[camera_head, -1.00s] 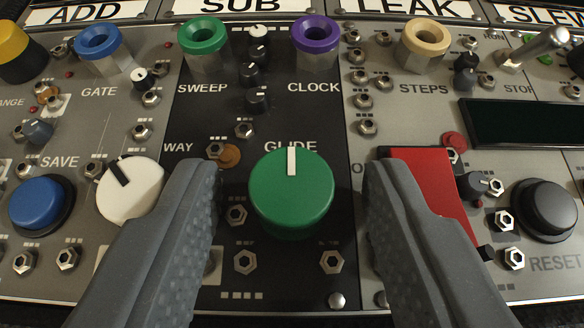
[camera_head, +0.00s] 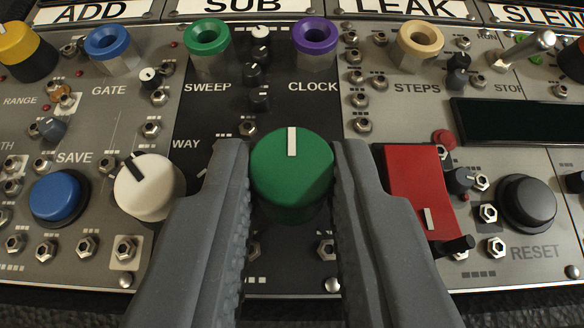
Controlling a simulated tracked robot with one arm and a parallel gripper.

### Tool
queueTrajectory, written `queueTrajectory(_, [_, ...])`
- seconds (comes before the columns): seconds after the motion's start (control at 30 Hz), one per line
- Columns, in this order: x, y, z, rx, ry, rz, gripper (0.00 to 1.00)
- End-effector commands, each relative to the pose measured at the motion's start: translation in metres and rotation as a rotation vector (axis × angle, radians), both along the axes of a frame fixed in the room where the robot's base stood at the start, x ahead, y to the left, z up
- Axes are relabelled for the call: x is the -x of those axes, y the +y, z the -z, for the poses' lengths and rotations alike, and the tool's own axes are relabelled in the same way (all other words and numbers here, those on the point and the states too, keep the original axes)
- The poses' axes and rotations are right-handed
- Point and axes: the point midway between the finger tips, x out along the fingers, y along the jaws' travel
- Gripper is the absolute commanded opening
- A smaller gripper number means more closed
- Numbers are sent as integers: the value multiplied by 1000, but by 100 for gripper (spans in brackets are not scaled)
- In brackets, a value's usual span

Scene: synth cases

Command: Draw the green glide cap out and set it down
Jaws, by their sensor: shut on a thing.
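The green glide cap (camera_head: 291,178) is a round knob with a white pointer line, at the middle of the black panel strip. My gripper (camera_head: 291,180) has a grey ridged finger on each side of the cap, shut on it at its left and right sides. The GLIDE label is hidden behind the cap. Whether the cap is still seated on its shaft or lifted off the panel cannot be told.
A white knob (camera_head: 149,187) stands close left of my left finger. A red block (camera_head: 420,185) is close to my right finger. A blue button (camera_head: 58,197), a black button (camera_head: 526,203) and several jacks surround them. Coloured rings line the back, with a green one (camera_head: 208,38).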

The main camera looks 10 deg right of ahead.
Motion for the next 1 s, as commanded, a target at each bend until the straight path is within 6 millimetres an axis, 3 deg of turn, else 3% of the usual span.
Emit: queueTrajectory(1.0, [0, 0, -26, 1, -2, 1, 0])
